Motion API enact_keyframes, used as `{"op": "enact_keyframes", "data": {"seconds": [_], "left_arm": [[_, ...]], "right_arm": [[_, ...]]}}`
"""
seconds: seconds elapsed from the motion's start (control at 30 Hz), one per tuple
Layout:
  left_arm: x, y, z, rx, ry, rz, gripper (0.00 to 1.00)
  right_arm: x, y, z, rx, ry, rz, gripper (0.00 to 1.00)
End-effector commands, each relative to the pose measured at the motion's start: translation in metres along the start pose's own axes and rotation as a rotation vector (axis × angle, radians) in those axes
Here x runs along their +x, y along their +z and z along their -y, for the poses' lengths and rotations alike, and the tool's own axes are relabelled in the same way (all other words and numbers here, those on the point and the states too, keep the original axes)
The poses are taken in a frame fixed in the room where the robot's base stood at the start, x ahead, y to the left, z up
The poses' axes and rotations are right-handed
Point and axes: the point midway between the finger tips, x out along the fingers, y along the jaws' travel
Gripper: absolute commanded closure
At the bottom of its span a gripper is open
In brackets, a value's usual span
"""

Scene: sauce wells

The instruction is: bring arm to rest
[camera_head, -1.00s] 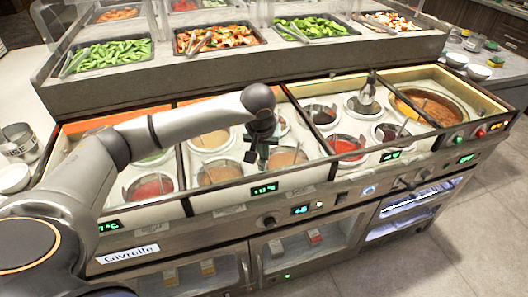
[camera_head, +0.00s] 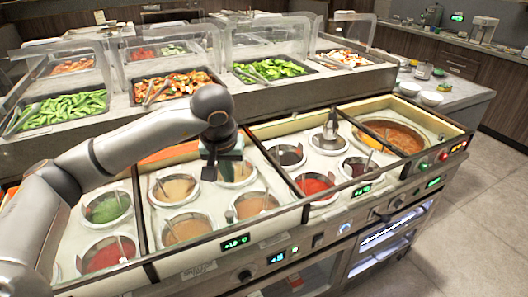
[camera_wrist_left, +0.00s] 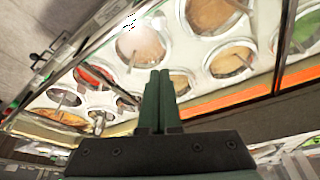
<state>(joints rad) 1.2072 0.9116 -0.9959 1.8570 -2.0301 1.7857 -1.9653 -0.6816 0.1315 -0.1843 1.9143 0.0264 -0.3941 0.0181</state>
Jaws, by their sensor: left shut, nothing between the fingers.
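My left arm comes in from the left over the sauce wells. My left gripper (camera_head: 209,175) points down above the pans of tan sauce, held clear of them as far as I can tell. In the left wrist view its dark green fingers (camera_wrist_left: 158,103) are closed together and empty. Pans of tan sauce (camera_head: 187,228), green sauce (camera_head: 108,208) and red sauce (camera_head: 315,185) sit in the counter wells around and beneath it. My right gripper is not in view.
Glass-shielded trays of green beans (camera_head: 62,109), mixed vegetables (camera_head: 176,86) and green peppers (camera_head: 270,69) stand behind the wells. A large round pot of orange soup (camera_head: 392,136) is at the right. White bowls (camera_head: 431,99) sit on the side counter. Floor is open at right.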

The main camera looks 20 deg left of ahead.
Motion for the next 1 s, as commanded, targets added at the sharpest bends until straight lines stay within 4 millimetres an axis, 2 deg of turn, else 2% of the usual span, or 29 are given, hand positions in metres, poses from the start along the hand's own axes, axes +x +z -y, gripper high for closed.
{"op": "enact_keyframes", "data": {"seconds": [0.17, 0.27, 0.37, 0.47, 0.5, 0.6, 0.7, 0.77, 0.87, 0.93, 1.0], "left_arm": [[0.001, 0.003, -0.003, -0.003, 0.012, 0.011, 1.00], [0.010, 0.020, -0.023, -0.025, 0.080, 0.071, 1.00], [0.023, 0.059, -0.062, -0.096, 0.219, 0.214, 1.00], [0.025, 0.113, -0.114, -0.239, 0.401, 0.451, 1.00], [0.020, 0.135, -0.134, -0.317, 0.469, 0.566, 1.00], [-0.002, 0.177, -0.176, -0.539, 0.605, 0.869, 1.00], [-0.032, 0.202, -0.208, -0.800, 0.688, 1.196, 1.00], [-0.049, 0.206, -0.221, -0.972, 0.710, 1.401, 1.00], [-0.070, 0.198, -0.232, -1.281, 0.696, 1.749, 1.00], [-0.074, 0.184, -0.234, -1.512, 0.649, 1.996, 1.00], [-0.067, 0.168, -0.229, -1.750, 0.566, 2.240, 1.00]], "right_arm": [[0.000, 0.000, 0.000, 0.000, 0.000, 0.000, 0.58], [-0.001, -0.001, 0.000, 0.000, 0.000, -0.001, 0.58], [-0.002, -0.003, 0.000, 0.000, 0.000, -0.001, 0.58], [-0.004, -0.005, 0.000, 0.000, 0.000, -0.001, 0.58], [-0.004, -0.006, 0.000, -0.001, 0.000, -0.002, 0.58], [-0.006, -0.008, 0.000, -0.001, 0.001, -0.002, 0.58], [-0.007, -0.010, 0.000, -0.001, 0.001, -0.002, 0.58], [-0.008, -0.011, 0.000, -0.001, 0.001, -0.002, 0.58], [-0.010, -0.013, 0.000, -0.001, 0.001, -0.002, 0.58], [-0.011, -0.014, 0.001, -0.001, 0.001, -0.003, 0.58], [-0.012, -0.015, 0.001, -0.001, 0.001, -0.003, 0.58]]}}
